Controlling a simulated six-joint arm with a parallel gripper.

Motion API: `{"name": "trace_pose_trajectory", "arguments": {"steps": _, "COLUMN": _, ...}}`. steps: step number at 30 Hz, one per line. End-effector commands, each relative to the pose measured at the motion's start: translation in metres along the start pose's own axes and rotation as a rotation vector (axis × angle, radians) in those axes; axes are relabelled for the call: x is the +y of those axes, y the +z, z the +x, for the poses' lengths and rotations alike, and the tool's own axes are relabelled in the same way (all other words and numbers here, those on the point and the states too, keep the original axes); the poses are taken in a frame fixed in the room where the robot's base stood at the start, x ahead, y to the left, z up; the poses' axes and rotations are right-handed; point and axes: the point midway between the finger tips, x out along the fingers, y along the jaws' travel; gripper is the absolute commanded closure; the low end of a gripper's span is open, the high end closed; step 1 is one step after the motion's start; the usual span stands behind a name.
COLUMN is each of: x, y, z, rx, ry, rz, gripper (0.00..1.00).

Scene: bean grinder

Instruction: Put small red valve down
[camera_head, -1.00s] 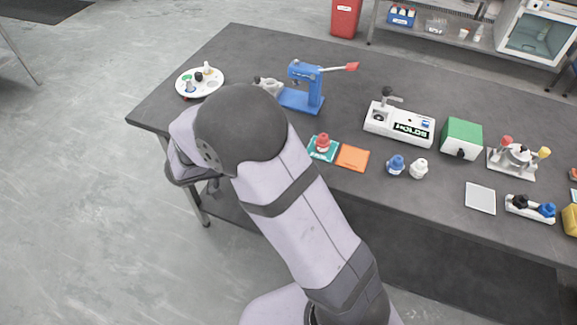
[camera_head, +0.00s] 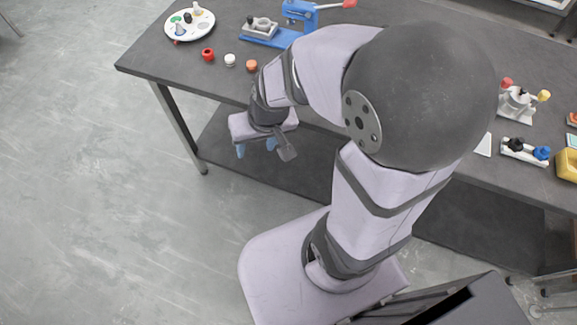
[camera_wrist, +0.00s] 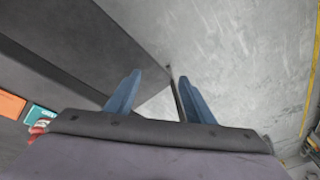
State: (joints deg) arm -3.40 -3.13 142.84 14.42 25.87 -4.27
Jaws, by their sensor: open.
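My gripper (camera_head: 256,149) hangs in front of the table's near edge, its blue fingers pointing down. In the wrist view my gripper (camera_wrist: 158,92) is open, with nothing between its fingers. A small red part (camera_wrist: 37,130), seemingly the small red valve, shows at the left edge of the wrist view, partly hidden by my gripper body. It is beside or on a teal card (camera_wrist: 42,114); contact cannot be told. An orange card (camera_wrist: 10,104) is next to the teal one. In the head view my arm hides this spot.
Red (camera_head: 208,54), white (camera_head: 230,60) and orange (camera_head: 252,65) small round pieces stand near the table's left front edge. A white round tray (camera_head: 176,36) and a blue press (camera_head: 299,12) are behind them. Open floor lies left of the table (camera_head: 150,62).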

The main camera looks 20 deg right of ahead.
Motion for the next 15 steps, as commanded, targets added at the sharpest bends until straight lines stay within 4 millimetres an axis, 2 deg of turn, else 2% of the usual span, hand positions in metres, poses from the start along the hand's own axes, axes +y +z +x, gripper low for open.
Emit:
{"name": "trace_pose_trajectory", "arguments": {"steps": 1, "x": 0.012, "y": 0.021, "z": -0.004, "rx": -0.061, "ry": 0.029, "rz": -0.021, "gripper": 0.51}}
{"name": "trace_pose_trajectory", "arguments": {"steps": 3, "x": 0.027, "y": 0.044, "z": -0.01, "rx": -0.137, "ry": 0.068, "rz": -0.047, "gripper": 0.51}}
{"name": "trace_pose_trajectory", "arguments": {"steps": 6, "x": 0.042, "y": 0.066, "z": -0.017, "rx": -0.208, "ry": 0.11, "rz": -0.069, "gripper": 0.51}}
{"name": "trace_pose_trajectory", "arguments": {"steps": 9, "x": 0.05, "y": 0.077, "z": -0.02, "rx": -0.244, "ry": 0.132, "rz": -0.078, "gripper": 0.51}}
{"name": "trace_pose_trajectory", "arguments": {"steps": 15, "x": 0.052, "y": 0.08, "z": -0.021, "rx": -0.253, "ry": 0.138, "rz": -0.082, "gripper": 0.51}}
